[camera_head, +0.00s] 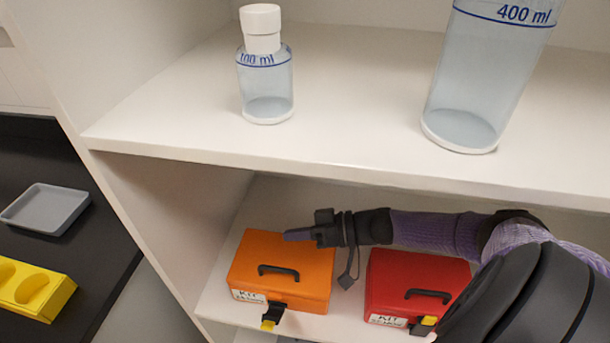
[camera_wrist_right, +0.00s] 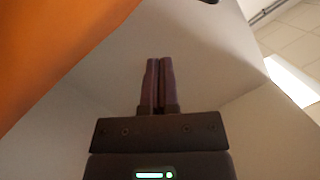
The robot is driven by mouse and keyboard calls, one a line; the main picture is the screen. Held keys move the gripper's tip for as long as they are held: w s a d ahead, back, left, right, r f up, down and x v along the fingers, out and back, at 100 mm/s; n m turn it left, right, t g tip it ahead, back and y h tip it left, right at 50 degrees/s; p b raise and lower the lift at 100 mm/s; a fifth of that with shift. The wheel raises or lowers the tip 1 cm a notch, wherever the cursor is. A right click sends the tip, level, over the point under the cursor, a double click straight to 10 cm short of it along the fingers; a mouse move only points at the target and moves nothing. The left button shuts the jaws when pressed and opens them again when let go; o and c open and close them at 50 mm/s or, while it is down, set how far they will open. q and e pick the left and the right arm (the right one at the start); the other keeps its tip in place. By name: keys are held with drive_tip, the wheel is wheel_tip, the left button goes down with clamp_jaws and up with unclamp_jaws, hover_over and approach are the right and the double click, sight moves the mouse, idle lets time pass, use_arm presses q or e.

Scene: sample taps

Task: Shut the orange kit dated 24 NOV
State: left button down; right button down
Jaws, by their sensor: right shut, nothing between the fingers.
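The orange kit (camera_head: 290,257) is a box with a black handle on top, standing on the lower shelf. Its lid looks down, though I cannot tell if it is fully seated. A black latch (camera_head: 277,308) with a yellow tab hangs at its front edge; I cannot tell if it is fastened. Its white label reads KIT, with the date too small to read surely. My right gripper (camera_head: 297,235) is shut and empty at the kit's back right top edge; contact is unclear. In the right wrist view, its fingers (camera_wrist_right: 158,85) are together, with the orange kit (camera_wrist_right: 60,45) at upper left.
A red kit (camera_head: 395,280) stands to the right, partly behind my arm. The upper shelf (camera_head: 340,110) overhangs both kits and bears a small bottle (camera_head: 265,85) and a large vessel (camera_head: 480,75). A grey tray (camera_head: 45,209) and yellow holder (camera_head: 35,290) lie at left.

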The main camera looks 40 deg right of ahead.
sight(293, 266)
drive_tip(key=shift+s+a+f+n+h+p, duration=0.3)
drive_tip(key=shift+a+n+p, duration=0.25)
drive_tip(key=shift+n, duration=0.25)
drive_tip(key=shift+s+a+f+n+t+p, duration=0.35)
drive_tip(key=shift+f+n, duration=0.1)
drive_tip(key=shift+n, duration=0.15)
drive_tip(key=shift+s+a+f+n+h, duration=0.15)
drive_tip(key=shift+f+n+h, duration=0.05)
drive_tip(key=shift+f+n, duration=0.2)
drive_tip(key=shift+s+a+f+n+h, duration=0.15)
drive_tip(key=shift+f+n+h, duration=0.1)
drive_tip(key=shift+n, duration=0.15)
drive_tip(key=shift+a+f, duration=0.1)
drive_tip(key=shift+f, duration=0.2)
drive_tip(key=shift+s+f, duration=0.1)
drive_tip(key=shift+f, duration=0.1)
drive_tip(key=shift+a, duration=0.1)
